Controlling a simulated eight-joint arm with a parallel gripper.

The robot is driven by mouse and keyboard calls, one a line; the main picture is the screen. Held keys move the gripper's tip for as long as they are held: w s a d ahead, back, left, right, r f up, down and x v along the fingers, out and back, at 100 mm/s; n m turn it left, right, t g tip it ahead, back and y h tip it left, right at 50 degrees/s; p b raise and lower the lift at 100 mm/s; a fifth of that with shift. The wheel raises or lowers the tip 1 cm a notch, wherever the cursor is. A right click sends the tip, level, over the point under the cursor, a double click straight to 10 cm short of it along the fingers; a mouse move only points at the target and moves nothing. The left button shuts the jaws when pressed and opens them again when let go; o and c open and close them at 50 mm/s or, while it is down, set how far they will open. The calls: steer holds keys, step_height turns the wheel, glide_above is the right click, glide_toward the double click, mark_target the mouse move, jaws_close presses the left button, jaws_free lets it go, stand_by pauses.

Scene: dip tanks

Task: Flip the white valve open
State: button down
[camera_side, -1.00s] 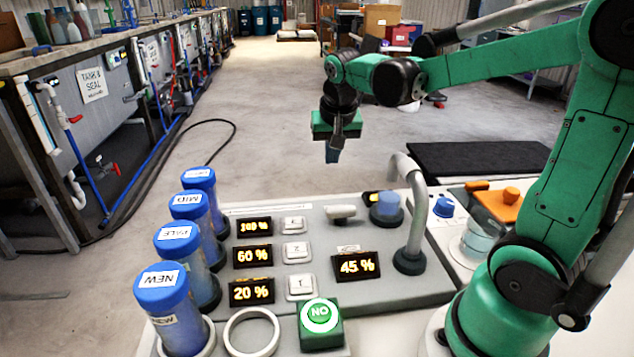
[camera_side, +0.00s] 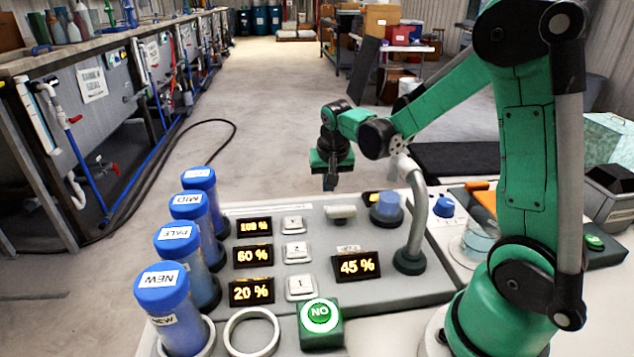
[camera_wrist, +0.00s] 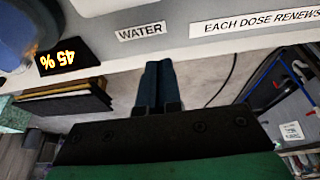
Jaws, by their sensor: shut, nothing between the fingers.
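The white valve (camera_side: 341,212) is a small white lever lying across a short stem at the back of the grey panel (camera_side: 300,275), in the side view. My gripper (camera_side: 330,186) is shut and empty, pointing down just behind and above the valve, apart from it in the picture. In the wrist view the shut fingers (camera_wrist: 157,68) reach toward the panel edge with the WATER label (camera_wrist: 141,31).
A 45 % display (camera_side: 356,265) sits in front. Blue-capped tubes (camera_side: 164,300) line the left. A green NO button (camera_side: 320,318) is at the front.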

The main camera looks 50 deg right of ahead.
mark_target(341, 215)
steer(key=shift+w+d+f, duration=0.15)
steer(key=shift+f, duration=0.45)
steer(key=shift+s+a+f, duration=0.15)
steer(key=shift+s+a, duration=1.25)
